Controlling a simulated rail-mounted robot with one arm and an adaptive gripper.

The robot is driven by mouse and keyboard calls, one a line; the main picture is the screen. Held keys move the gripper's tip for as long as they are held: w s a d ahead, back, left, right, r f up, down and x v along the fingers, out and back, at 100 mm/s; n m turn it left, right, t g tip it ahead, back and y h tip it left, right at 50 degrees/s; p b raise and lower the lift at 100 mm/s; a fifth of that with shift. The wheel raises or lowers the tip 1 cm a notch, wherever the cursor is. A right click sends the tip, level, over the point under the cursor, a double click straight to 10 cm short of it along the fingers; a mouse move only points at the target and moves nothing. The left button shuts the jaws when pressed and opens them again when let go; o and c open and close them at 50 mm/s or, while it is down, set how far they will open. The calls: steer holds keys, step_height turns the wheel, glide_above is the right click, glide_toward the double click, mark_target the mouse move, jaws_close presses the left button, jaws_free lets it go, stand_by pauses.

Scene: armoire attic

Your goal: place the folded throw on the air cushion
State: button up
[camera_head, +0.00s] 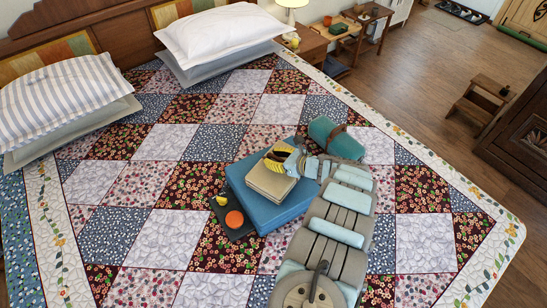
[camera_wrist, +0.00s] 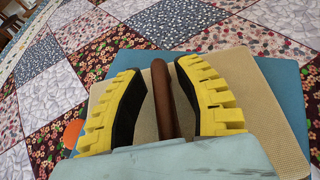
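A beige folded block, apparently the folded throw (camera_head: 270,181), lies flat on top of a thick blue pad, apparently the air cushion (camera_head: 245,204). In the wrist view the beige weave (camera_wrist: 245,85) spreads under my fingers, with blue (camera_wrist: 285,80) beyond its edges. My gripper (camera_head: 278,157) is over the far right end of the beige block. Its yellow fingers with black pads stand apart on either side of a brown bar (camera_wrist: 163,100), with narrow gaps showing. I cannot tell whether the bar is fixed to the beige block.
A dark tray (camera_head: 226,214) with an orange round thing (camera_head: 234,219) and a yellow thing (camera_head: 221,200) lies left of the blue pad. Pillows (camera_head: 218,34) lie at the headboard. The quilt left of the tray is clear.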

steer(key=b+v, duration=0.3)
steer(key=v, duration=0.9)
steer(key=shift+f, duration=0.1)
stand_by(0.6)
